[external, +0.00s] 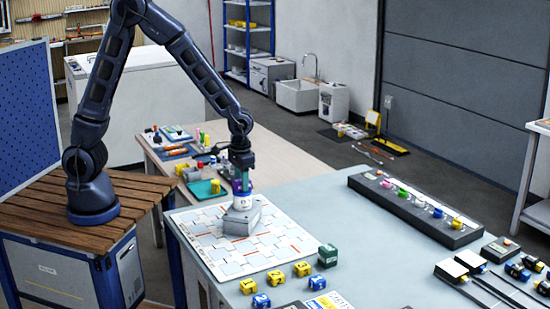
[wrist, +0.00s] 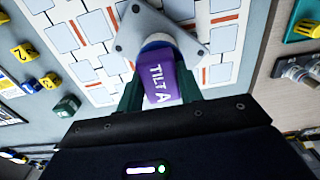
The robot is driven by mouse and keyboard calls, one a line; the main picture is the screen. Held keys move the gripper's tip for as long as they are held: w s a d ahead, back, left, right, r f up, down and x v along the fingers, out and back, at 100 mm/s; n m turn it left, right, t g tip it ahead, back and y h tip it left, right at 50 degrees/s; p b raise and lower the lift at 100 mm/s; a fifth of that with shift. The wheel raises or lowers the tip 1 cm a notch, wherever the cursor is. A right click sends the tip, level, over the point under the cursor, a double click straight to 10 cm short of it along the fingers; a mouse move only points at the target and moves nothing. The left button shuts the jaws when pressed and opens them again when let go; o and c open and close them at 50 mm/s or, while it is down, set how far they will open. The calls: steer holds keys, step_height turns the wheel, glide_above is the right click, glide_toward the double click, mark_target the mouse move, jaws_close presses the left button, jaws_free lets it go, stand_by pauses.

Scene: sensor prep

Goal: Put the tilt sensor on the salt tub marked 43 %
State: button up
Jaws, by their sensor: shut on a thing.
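The tilt sensor is a purple block marked "TILT A" (wrist: 168,85), seen in the wrist view between my green gripper fingers (wrist: 158,88). In the external view my gripper (external: 242,174) points down, with a bit of purple (external: 238,187) between its fingers. Just beyond the sensor is a round white and blue part (wrist: 157,42), over a grey plate with holes (wrist: 130,40). In the external view this is a grey block (external: 241,221) on the patterned board. I cannot tell whether the sensor touches or is fixed to them. No 43 % mark is readable on any tub.
The white patterned board (external: 205,258) lies on the grey table. Yellow and blue numbered cubes (external: 302,269) and a green cube (external: 327,255) stand near its front edge. A dark rail (external: 375,192) with coloured pieces is at the right. The table between is clear.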

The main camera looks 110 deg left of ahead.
steer(key=o, duration=1)
steer(key=shift+o, duration=0.2)
step_height(320, 180, up, 12)
steer(key=s+d+r+m+t, duration=0.2)
steer(key=s+d+r+m, duration=0.2)
steer(key=s+d+r, duration=0.7)
steer(key=s+d+r+m+t, duration=0.1)
steer(key=s+d+m, duration=0.1)
steer(key=s, duration=0.5)
steer(key=s+d+r+m+t, duration=0.1)
steer(key=s+d+r+m, duration=0.1)
steer(key=s, duration=0.6)
steer(key=shift+s+d+r+m+t, duration=0.25)
steer(key=shift+d+m, duration=0.25)
steer(key=shift+d, duration=0.65)
